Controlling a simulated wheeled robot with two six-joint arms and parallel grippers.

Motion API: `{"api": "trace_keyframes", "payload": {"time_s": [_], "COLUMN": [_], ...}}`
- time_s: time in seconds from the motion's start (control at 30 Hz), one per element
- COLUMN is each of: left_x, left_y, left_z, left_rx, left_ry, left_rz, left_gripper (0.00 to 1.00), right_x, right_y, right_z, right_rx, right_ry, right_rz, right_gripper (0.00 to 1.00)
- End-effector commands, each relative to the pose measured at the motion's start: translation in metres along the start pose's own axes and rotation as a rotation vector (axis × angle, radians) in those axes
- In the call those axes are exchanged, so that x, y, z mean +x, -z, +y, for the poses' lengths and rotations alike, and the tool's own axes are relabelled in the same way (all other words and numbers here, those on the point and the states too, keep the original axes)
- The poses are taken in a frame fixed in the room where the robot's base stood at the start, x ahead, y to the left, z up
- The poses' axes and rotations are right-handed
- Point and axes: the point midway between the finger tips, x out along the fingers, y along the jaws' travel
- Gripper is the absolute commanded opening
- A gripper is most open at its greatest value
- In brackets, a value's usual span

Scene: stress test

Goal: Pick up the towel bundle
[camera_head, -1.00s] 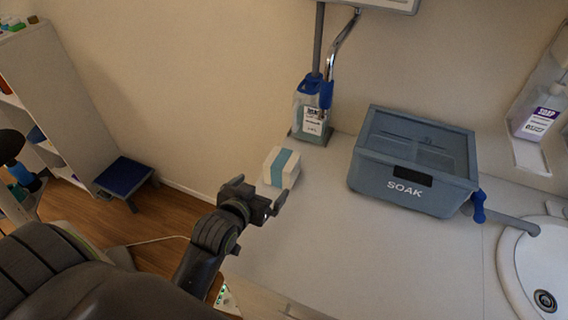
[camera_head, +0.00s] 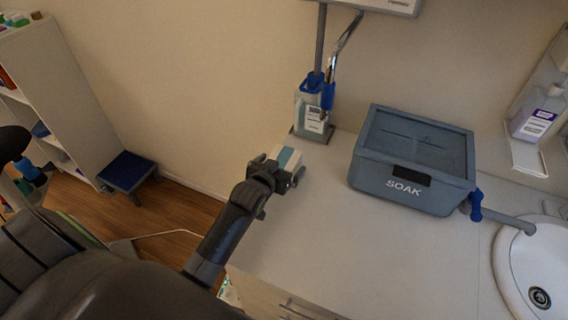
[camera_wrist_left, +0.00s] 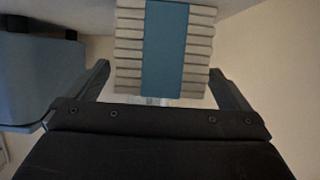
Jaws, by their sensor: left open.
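The towel bundle (camera_head: 288,157) is white with a blue band and sits on the counter near its left end, below the dispenser. In the left wrist view the bundle (camera_wrist_left: 165,45) shows its ribbed folded side and blue band, between the two fingers and ahead of the palm. My left gripper (camera_head: 284,172) is open at the bundle, covering its near part in the head view. I cannot tell whether the fingers touch it. My right gripper is not in view.
A grey-blue SOAK box (camera_head: 414,192) stands on the counter (camera_head: 330,235) to the right. A sink (camera_head: 510,262) is at far right. The middle front of the counter is clear.

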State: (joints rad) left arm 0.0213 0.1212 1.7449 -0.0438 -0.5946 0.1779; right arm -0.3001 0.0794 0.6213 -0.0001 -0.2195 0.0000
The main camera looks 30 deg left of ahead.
Motion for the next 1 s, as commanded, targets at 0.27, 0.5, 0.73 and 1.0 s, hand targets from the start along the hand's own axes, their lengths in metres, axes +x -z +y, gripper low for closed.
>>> {"api": "trace_keyframes", "payload": {"time_s": [0.27, 0.5, 0.73, 1.0], "left_x": [0.026, 0.029, 0.029, 0.029], "left_y": [0.003, 0.002, 0.002, 0.003], "left_z": [0.000, 0.000, 0.000, 0.000], "left_rx": [0.001, 0.000, 0.000, 0.000], "left_ry": [0.000, 0.000, 0.000, 0.000], "left_rz": [0.000, 0.000, 0.000, 0.001], "left_gripper": [1.00, 1.00, 0.79, 0.51], "right_x": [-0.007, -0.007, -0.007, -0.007], "right_y": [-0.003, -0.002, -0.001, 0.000], "right_z": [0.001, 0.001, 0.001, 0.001], "right_rx": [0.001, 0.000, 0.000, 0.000], "right_ry": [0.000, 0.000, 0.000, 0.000], "right_rz": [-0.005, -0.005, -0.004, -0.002], "right_gripper": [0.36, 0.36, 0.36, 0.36]}}
